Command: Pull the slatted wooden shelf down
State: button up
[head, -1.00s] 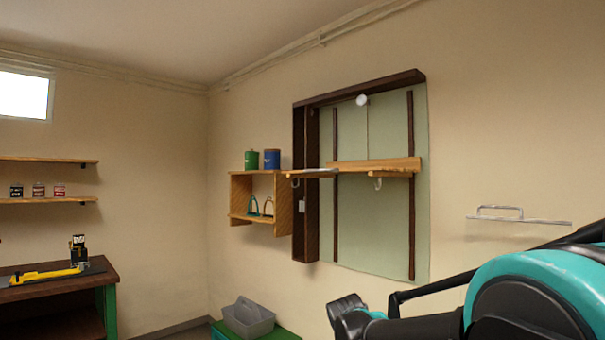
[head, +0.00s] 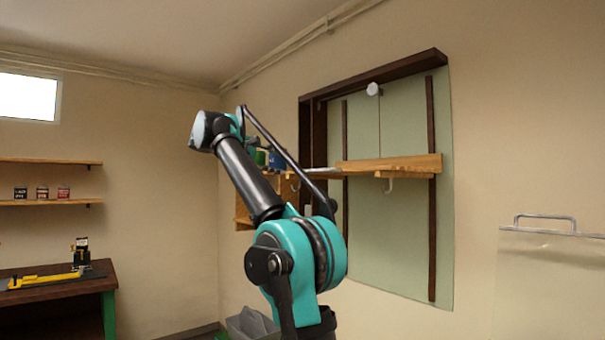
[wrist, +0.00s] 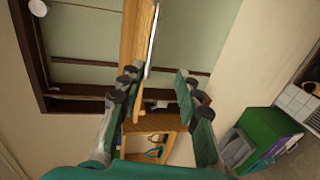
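The slatted wooden shelf (head: 395,163) stands out from the pale green wall panel, between two dark vertical rails. A hook hangs beneath it. In the wrist view, the shelf (wrist: 135,35) runs down from the top edge toward my gripper (wrist: 158,84), with a pale metal strip along its right side. My gripper is open, its two fingers spread wide. The shelf's lower end shows close to the left fingertip; I cannot tell whether they touch. Nothing is held. In the head view my arm covers the shelf's left end, and I cannot make out the gripper there.
A dark wooden frame (head: 375,75) surrounds the panel's top and left. A small wooden box shelf (wrist: 150,146) with stirrups is on the wall beside it. A grey tote (head: 252,325) sits low down.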

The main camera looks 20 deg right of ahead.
aim_at(315, 171)
jog(key=x, duration=0.5)
jog(key=r+x, duration=0.1)
jog(key=x, duration=1)
jog(key=shift+w+d+r, duration=0.25)
jog(key=shift+w+d, duration=0.2)
jog(key=shift+w, duration=0.05)
jog(key=shift+c, duration=0.3)
grip_shut()
